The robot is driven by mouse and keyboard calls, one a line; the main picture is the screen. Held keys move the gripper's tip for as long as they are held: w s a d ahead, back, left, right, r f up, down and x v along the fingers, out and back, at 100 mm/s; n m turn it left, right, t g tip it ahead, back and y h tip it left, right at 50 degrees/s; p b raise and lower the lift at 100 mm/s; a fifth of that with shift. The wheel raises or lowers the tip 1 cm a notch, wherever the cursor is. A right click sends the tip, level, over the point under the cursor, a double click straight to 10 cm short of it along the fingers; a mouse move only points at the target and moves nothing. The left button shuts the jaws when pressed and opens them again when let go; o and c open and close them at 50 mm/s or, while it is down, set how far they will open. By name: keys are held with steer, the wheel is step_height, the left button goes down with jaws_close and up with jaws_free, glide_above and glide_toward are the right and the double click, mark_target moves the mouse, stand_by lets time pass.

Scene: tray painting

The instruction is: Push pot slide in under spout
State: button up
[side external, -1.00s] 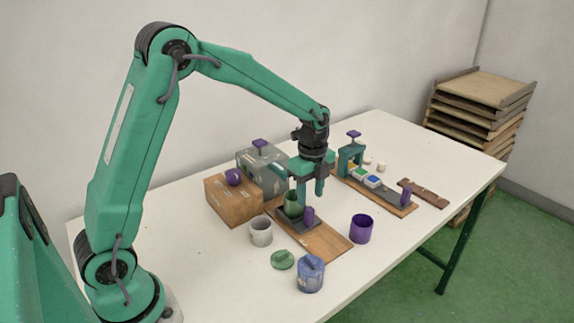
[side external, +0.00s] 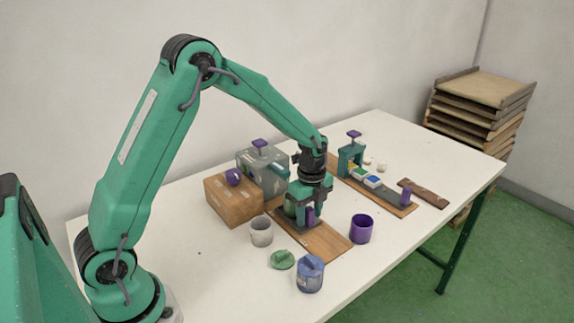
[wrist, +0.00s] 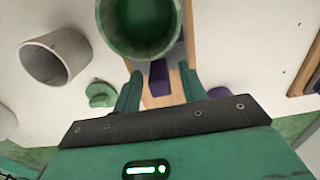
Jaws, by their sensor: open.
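The pot slide, a dark plate with an upright purple handle (side external: 310,215), sits on a wooden board (side external: 325,242). A green pot (side external: 290,207) stands on the slide, partly hidden by my gripper. The wrist view looks into this round pot (wrist: 140,22), with the purple handle (wrist: 159,80) below it. My gripper (wrist: 160,72) is open and low, with one finger on each side of the handle. I cannot tell whether they touch it. The teal spout (side external: 279,171) sticks out from a grey tank (side external: 255,165) behind the pot.
A wooden box (side external: 228,200) with a purple knob stands left of the slide. A whitish cup (side external: 261,232), green lid (side external: 282,260), blue jar (side external: 310,275) and purple cup (side external: 361,229) stand around the board. A second track (side external: 395,203) with coloured blocks lies to the right.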

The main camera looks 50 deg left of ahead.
steer(key=shift+f, duration=0.55)
jaws_close()
steer(key=shift+a, duration=2.45)
jaws_free()
steer(key=shift+r, duration=0.1)
step_height(320, 180, up, 7)
steer(key=shift+f, duration=0.1)
steer(key=shift+r, duration=0.45)
